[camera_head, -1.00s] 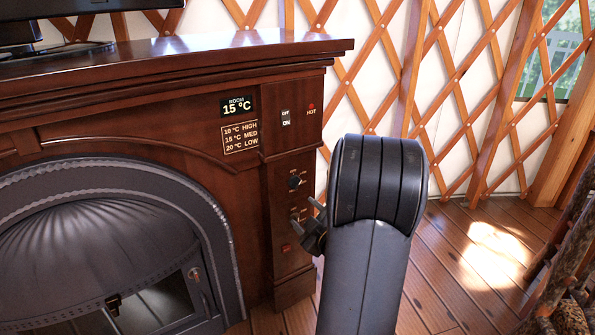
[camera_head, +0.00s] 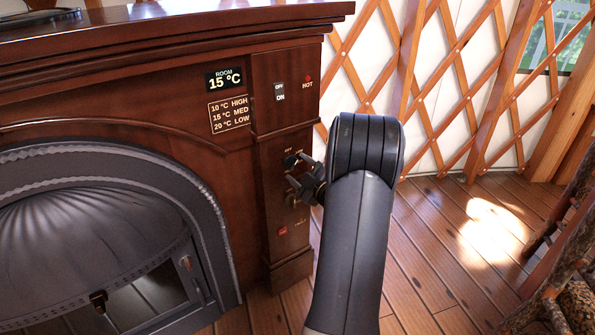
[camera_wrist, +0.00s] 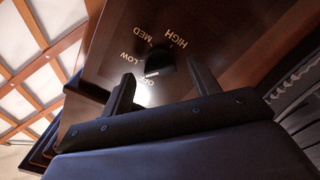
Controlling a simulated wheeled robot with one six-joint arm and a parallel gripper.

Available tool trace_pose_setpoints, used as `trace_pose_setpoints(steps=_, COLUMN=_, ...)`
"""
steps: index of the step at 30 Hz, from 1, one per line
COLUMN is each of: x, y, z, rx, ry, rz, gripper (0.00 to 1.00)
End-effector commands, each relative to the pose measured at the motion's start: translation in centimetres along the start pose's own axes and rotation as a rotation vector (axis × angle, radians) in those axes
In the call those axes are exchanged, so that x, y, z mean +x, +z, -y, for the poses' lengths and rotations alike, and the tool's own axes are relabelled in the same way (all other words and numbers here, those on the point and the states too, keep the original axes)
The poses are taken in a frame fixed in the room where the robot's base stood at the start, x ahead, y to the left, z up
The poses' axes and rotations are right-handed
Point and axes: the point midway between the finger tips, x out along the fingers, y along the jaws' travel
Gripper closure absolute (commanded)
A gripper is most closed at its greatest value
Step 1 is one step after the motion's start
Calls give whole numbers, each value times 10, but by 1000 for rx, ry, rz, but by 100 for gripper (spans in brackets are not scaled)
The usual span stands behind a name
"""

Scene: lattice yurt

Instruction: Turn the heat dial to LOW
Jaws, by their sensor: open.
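The dark round heat dial (camera_wrist: 159,62) shows in the wrist view, with OFF, LOW, MED and HIGH printed around it. Its pale mark lies on the side by the word OFF. My gripper (camera_wrist: 161,72) is open, with one finger on each side of the dial; whether either finger touches it I cannot tell. In the head view my gripper (camera_head: 296,172) is at the narrow right panel of the wooden fireplace, in front of the upper knob (camera_head: 289,161), which it partly hides.
The fireplace display (camera_head: 224,79) reads ROOM 15 °C. A sign (camera_head: 229,112) lists 10 °C HIGH, 15 °C MED, 20 °C LOW. An OFF/ON switch (camera_head: 279,92) and red HOT lamp (camera_head: 308,78) are above. A red button (camera_head: 283,231) is below.

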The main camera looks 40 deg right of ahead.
Motion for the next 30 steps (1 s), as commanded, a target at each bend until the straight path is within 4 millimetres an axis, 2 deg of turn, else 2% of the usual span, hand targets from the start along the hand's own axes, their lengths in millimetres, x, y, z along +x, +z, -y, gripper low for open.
trace_pose_setpoints(steps=5, x=12, y=0, z=0, rx=1, ry=0, rz=-1, gripper=42)
trace_pose_setpoints(steps=13, x=13, y=0, z=0, rx=1, ry=1, rz=0, gripper=42)
trace_pose_setpoints(steps=30, x=12, y=0, z=0, rx=1, ry=0, rz=0, gripper=86)
